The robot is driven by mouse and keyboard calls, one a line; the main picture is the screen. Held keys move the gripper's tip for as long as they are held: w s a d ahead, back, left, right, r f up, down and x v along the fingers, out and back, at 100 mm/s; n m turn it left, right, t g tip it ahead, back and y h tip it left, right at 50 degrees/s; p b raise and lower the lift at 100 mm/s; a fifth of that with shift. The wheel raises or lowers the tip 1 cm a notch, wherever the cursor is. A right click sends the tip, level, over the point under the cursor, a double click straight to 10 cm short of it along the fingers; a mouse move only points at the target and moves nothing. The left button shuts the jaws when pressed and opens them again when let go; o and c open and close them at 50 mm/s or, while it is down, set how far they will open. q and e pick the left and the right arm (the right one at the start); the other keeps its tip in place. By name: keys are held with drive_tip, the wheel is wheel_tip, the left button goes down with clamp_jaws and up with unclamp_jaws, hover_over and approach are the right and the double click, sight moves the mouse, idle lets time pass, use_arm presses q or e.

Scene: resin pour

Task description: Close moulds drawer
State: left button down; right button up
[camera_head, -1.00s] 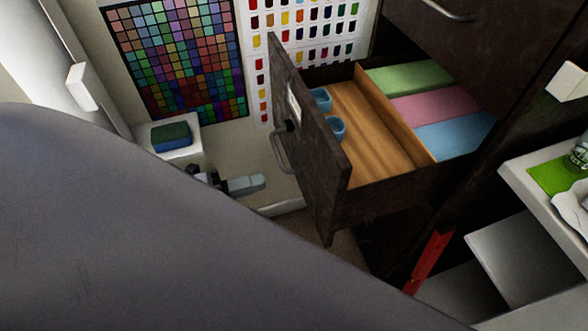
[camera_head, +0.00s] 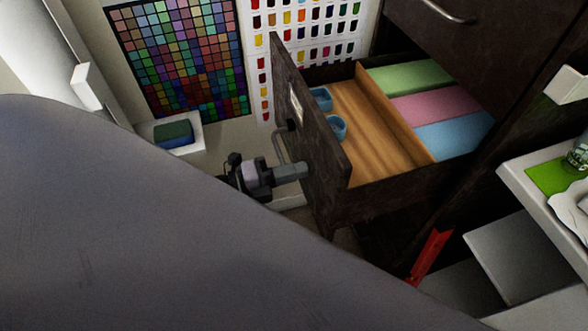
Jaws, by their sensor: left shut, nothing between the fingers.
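The dark drawer (camera_head: 320,165) stands pulled out from its dark cabinet (camera_head: 430,28). Its front panel faces left, with a metal bar handle (camera_head: 279,147) and a small label. Inside are blue moulds (camera_head: 335,127) near the front, a wooden divider (camera_head: 392,110), and green, pink and blue blocks (camera_head: 445,105) on the far side. My left gripper (camera_head: 305,171) is shut and empty. Its tips are at the outer face of the front panel, just below the handle; I cannot tell if they touch it. My right gripper is not in view.
A large grey surface (camera_head: 130,230) fills the lower left and hides part of the view. A white shelf with a blue-green sponge (camera_head: 173,134) is on the wall. A white worktop (camera_head: 530,182) with a green mat is at right. A red object (camera_head: 429,256) stands low beside the cabinet.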

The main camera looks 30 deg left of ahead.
sight(405, 143)
use_arm(q)
drive_tip(key=shift+w, duration=0.1)
drive_tip(key=b+x, duration=0.5)
drive_tip(key=x, duration=1.8)
drive_tip(key=shift+f, duration=0.2)
drive_tip(key=b+x, duration=0.2)
drive_tip(key=x, duration=0.4)
drive_tip(key=shift+d+r, duration=0.1)
drive_tip(key=shift+d, duration=0.15)
drive_tip(key=shift+w+d+r+b, duration=0.15)
drive_tip(key=shift+w+r+b, duration=0.15)
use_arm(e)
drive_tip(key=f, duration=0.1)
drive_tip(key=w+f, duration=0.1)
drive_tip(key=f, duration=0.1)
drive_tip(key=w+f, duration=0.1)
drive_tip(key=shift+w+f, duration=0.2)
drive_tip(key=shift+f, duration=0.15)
use_arm(q)
drive_tip(key=shift+r, duration=0.15)
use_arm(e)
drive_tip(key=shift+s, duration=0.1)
